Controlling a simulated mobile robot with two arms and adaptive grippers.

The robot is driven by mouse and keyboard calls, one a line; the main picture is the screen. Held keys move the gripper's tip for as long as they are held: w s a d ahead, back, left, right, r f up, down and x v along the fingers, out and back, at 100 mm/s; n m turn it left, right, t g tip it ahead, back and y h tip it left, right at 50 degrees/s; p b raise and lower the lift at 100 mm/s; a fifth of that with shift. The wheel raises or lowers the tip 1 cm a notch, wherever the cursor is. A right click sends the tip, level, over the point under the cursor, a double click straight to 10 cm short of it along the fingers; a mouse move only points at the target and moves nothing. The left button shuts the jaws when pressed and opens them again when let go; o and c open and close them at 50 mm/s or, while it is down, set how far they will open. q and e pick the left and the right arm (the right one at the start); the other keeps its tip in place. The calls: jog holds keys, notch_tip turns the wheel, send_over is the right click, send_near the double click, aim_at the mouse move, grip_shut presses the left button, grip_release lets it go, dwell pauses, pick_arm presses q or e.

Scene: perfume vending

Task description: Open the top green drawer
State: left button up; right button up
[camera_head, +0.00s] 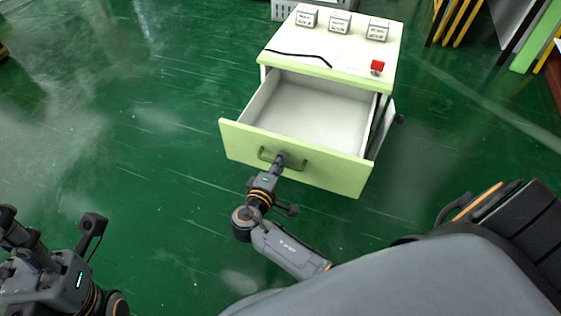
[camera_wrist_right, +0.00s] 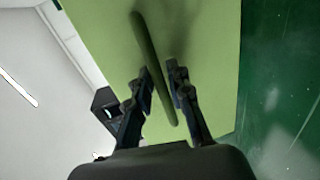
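The top green drawer (camera_head: 300,158) of the white cabinet is pulled well out, and its pale inside looks empty. Its dark bar handle (camera_head: 266,154) is on the front panel. My right gripper (camera_head: 281,160) is at the handle in the head view. In the right wrist view, the two fingers (camera_wrist_right: 162,78) stand on either side of the handle (camera_wrist_right: 152,50), with narrow gaps showing. My left gripper (camera_head: 50,225) is at the lower left of the head view, away from the cabinet, with its fingers apart and empty.
The cabinet top (camera_head: 350,55) holds several small boxes, a red button (camera_head: 377,67) and a black cable. A light crate (camera_head: 285,8) stands behind it. Green floor is clear to the left. Panels and yellow-edged items stand at the upper right.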

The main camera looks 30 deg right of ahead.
jog(key=v, duration=1.2)
